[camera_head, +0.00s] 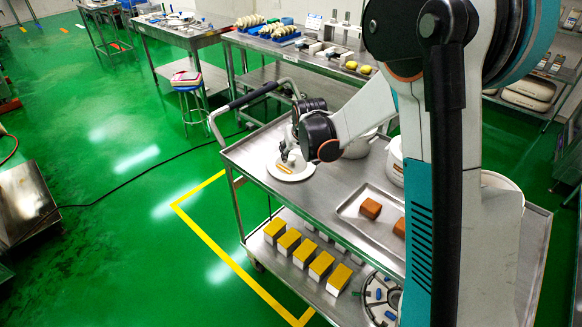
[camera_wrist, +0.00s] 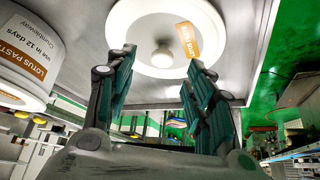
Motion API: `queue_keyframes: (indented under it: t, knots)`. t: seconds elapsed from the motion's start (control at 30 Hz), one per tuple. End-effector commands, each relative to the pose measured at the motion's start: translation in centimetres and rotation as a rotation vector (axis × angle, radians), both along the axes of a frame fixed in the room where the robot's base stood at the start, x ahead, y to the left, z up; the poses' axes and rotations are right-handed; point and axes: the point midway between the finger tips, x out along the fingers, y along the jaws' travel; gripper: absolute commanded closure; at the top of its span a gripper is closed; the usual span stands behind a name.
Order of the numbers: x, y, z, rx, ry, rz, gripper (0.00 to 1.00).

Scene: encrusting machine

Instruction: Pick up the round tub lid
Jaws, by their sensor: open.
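The round tub lid (camera_head: 291,174) is white, with a small orange label, and lies on the upper steel shelf of the cart near its left end. In the wrist view the lid (camera_wrist: 219,30) shows a round knob (camera_wrist: 162,57) at its centre. My gripper (camera_head: 288,157) is over the lid in the head view. In the wrist view my gripper (camera_wrist: 160,62) is open, with one green-padded finger on each side of the knob. The fingers look apart from the knob. How high they are above the lid is hard to tell.
A white tub (camera_wrist: 22,62) labelled lotus paste stands beside the lid. A tray (camera_head: 346,209) with brown blocks (camera_head: 370,208) lies to the right on the cart (camera_head: 300,200).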

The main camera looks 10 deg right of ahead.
Motion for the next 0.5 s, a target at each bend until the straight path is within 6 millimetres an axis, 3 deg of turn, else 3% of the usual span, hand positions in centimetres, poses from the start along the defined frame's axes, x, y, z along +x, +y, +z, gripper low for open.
queue_keyframes:
  t: [0.5]
  knots:
    - [2.9, 0.4, -4.4, 0.000, 0.000, 0.000, 0.51]
